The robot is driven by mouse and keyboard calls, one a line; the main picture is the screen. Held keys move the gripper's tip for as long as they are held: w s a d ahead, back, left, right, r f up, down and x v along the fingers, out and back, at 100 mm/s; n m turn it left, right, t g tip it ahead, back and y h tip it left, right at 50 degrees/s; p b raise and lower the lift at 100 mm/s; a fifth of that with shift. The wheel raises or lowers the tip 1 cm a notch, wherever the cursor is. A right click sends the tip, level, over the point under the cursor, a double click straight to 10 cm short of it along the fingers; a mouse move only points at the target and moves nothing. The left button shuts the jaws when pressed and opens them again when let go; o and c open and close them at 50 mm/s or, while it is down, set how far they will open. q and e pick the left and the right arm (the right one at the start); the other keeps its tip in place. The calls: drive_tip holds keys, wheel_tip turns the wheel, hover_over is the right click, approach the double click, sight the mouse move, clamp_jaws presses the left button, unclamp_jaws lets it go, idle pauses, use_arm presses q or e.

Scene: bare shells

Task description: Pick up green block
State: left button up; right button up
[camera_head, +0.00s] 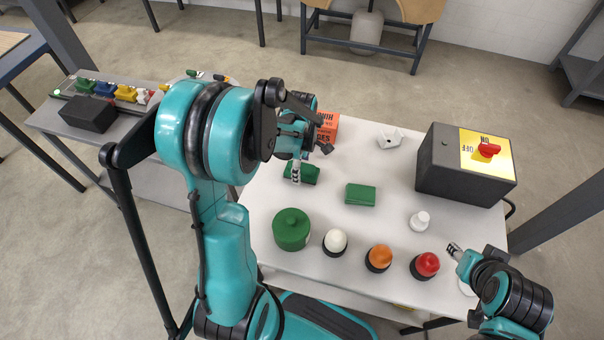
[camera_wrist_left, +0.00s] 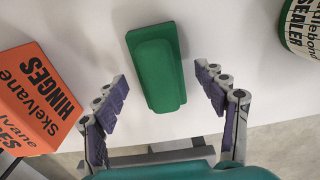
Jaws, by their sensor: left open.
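Two green blocks lie on the white table. One green block (camera_head: 302,173) is under my left gripper (camera_head: 310,161), partly covered by a finger. The other green block (camera_head: 361,194) lies to its right, in the clear. In the left wrist view one long green block (camera_wrist_left: 158,70) shows ahead of my left gripper (camera_wrist_left: 161,78). Its fingers are spread wide, one on each side of the block, with visible gaps to it. My left gripper is open and empty. My right gripper (camera_head: 455,250) is at the table's right front edge, too small to tell its opening.
An orange box (camera_head: 327,126) and a green can (camera_head: 291,230) stand near the covered block. White (camera_head: 336,241), orange (camera_head: 379,256) and red (camera_head: 426,265) domed pieces line the front. A black switch box (camera_head: 450,170) stands at the right, near a white knob (camera_head: 419,221).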

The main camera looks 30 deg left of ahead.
sight(304, 166)
use_arm(q)
drive_tip(key=shift+f, duration=0.15)
drive_tip(key=shift+c, duration=0.7)
drive_tip(key=c, duration=1.3)
drive_tip(key=shift+r+p, duration=0.4)
drive_tip(key=shift+r, duration=0.1)
drive_tip(key=r+p, duration=0.1)
drive_tip(key=r, duration=0.1)
drive_tip(key=r+p, duration=0.1)
drive_tip(key=r, duration=0.1)
drive_tip(key=shift+d, duration=0.4)
drive_tip(key=w+d+r+p, duration=0.2)
drive_tip(key=d+r, duration=0.4)
drive_tip(key=d, duration=0.4)
drive_tip(key=shift+w+d+p, duration=0.3)
drive_tip(key=shift+p, duration=0.3)
